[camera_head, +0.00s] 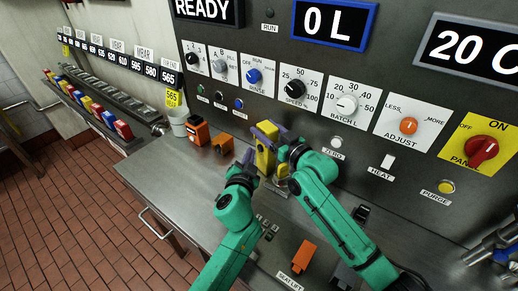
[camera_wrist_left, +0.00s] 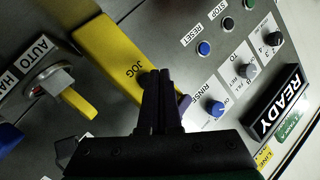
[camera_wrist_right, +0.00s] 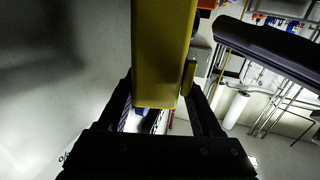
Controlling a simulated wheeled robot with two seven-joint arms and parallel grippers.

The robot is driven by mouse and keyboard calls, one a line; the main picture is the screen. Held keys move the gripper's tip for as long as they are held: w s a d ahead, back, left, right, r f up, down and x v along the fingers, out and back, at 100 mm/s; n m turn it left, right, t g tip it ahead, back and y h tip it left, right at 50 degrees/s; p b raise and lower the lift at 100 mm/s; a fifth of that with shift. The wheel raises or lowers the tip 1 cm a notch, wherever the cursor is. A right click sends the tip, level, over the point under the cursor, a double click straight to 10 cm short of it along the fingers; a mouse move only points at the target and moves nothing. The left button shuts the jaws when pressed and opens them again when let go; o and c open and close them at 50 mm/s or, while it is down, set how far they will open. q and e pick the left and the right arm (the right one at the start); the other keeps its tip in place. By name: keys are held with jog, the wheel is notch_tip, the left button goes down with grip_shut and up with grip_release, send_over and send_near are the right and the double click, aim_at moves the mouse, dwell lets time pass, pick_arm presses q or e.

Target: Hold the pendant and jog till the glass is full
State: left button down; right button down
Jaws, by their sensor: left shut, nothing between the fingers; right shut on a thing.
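The yellow pendant (camera_head: 264,158), marked JOG (camera_wrist_left: 110,55), stands upright in front of the control panel. My right gripper (camera_head: 280,147) is shut on it; the pendant fills the space between its fingers in the right wrist view (camera_wrist_right: 165,50). My left gripper (camera_head: 249,158) is shut and empty, close beside the pendant. In the left wrist view its closed fingertips (camera_wrist_left: 155,75) overlap a dark round spot beside the JOG lettering; whether they touch it I cannot tell. I cannot make out the glass clearly. The blue-framed display (camera_head: 335,22) reads 0 L.
The panel's knobs include RINSE (camera_head: 254,76), SPEED (camera_head: 295,88), BATCH (camera_head: 347,105) and ADJUST (camera_head: 408,126). A red PANEL switch (camera_head: 481,150) is at right. Orange blocks (camera_head: 222,143) and a pale cup (camera_head: 178,123) stand left of the grippers on the metal counter (camera_head: 160,180).

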dwell(0.8)
pick_arm(q)
jog(key=shift+w+d, duration=0.25)
jog(key=shift+d, duration=0.1)
jog(key=shift+w+d, duration=0.3)
jog(key=shift+d, duration=0.1)
dwell(2.6)
jog(key=shift+a, duration=0.1)
jog(key=shift+s+a, duration=0.55)
jog(key=shift+a, duration=0.1)
jog(key=shift+s+a, duration=0.8)
jog(key=shift+a, duration=0.2)
jog(key=shift+s+a, duration=0.8)
jog(key=shift+a, duration=0.15)
dwell(1.2)
